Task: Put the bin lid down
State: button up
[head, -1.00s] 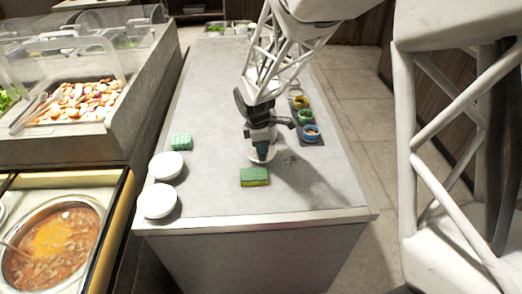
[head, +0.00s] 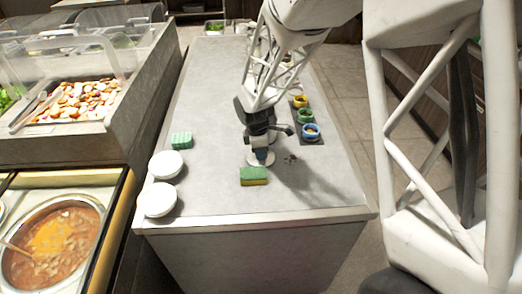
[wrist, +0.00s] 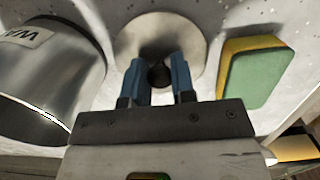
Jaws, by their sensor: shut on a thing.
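The bin lid is a round silver disc with a dark knob. In the wrist view the lid (wrist: 130,40) lies just beyond my fingertips. My gripper (wrist: 158,75) has its two blue fingers shut on the knob. In the head view my gripper (head: 261,150) is low over the grey counter, and the lid (head: 254,160) shows as a pale disc under it. I cannot tell whether the lid touches the counter. A shiny metal bin (wrist: 55,85) with a partly visible label stands at the left in the wrist view. My arm seems to hide it in the head view.
A green and yellow sponge (head: 254,174) lies close in front of the lid. Two white bowls (head: 158,199) and a green checked block (head: 181,140) are at the left. Sauce wells (head: 311,132) are at the right. The counter's front right is clear.

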jog(key=shift+f, duration=0.1)
jog(key=o, duration=0.9)
notch_tip(320, 180, up, 12)
jog(key=a, duration=0.1)
jog(key=shift+a, duration=0.25)
jog(key=shift+d, duration=0.1)
dwell(0.9)
